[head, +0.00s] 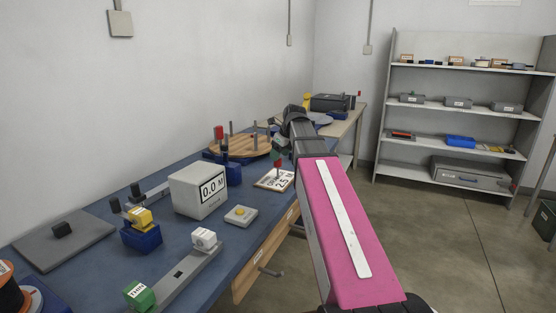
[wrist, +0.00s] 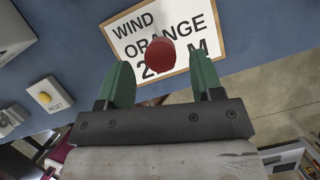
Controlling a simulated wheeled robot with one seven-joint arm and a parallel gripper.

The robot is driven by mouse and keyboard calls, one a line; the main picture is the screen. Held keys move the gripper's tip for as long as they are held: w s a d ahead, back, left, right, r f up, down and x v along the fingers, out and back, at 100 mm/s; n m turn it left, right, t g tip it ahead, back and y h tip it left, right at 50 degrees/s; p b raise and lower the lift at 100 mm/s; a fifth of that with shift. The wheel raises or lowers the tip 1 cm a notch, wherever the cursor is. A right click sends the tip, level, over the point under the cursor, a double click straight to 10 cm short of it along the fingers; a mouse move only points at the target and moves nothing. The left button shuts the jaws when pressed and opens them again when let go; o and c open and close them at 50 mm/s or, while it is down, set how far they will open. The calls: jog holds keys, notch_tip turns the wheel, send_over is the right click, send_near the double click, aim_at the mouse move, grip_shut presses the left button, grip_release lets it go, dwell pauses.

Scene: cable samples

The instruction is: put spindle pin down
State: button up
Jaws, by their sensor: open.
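The spindle pin's round red head (wrist: 160,56) shows between the two green fingers of my gripper (wrist: 161,72) in the wrist view. There are gaps on both sides of the head, and the fingers are open. In the head view a red piece (head: 278,164) shows just below the green fingertip of my gripper (head: 277,155), over the order card (head: 268,183). The card reads "WIND ORANGE" with a length in M, partly covered by the red head. The pin's lower end is hidden, so I cannot tell what it rests on.
A box reading 0.0 M (head: 198,190) and a reset button (head: 241,215) stand left of the card. A blue holder (head: 233,174) and a round wooden board with pegs (head: 240,145) are behind. The bench's front edge lies close to the card.

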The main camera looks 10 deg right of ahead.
jog(key=v, duration=0.9)
jog(key=shift+d+f, duration=0.1)
